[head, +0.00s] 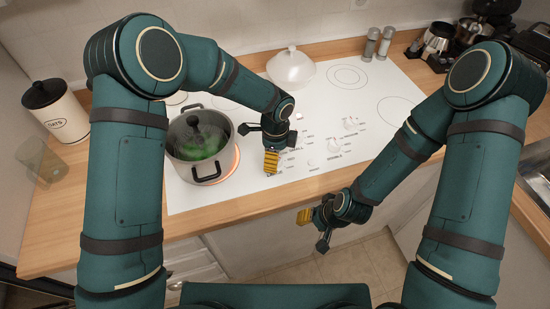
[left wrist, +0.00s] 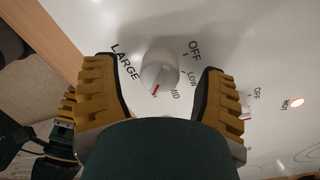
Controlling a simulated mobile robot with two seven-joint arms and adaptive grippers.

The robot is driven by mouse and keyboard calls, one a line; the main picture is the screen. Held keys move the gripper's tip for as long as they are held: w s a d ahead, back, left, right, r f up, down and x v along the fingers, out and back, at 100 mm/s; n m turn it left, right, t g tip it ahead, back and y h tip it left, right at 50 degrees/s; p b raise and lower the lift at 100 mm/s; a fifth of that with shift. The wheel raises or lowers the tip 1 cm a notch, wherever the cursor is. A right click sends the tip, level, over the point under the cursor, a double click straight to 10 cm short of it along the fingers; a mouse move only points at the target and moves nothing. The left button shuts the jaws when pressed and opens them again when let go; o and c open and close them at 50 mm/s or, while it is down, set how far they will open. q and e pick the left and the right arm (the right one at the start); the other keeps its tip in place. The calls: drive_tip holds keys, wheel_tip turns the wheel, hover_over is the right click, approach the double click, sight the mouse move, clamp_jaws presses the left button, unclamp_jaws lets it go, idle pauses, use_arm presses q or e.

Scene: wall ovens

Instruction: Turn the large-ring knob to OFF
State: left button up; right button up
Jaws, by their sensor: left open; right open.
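The large-ring knob (left wrist: 160,68) is white and round, beside the printed word LARGE in the left wrist view. Its red mark points down and slightly left, past MID and away from OFF, which is printed to its upper right. My left gripper (head: 272,157) is open over the cooktop (head: 240,193), with its yellow fingers on either side of the knob and a visible gap to each side. The gripper hides this knob in the head view. My right gripper (head: 318,222) is open and empty in front of the counter edge.
A pot (head: 199,145) with a glass lid and green contents stands on a glowing ring, left of my left gripper. A red HOT light (left wrist: 297,101) is lit. Other knobs (head: 350,122) lie to the right. A white lidded dish (head: 290,68) stands behind.

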use_arm(q)
drive_tip(key=shift+f, duration=0.7)
drive_tip(key=c, duration=1.2)
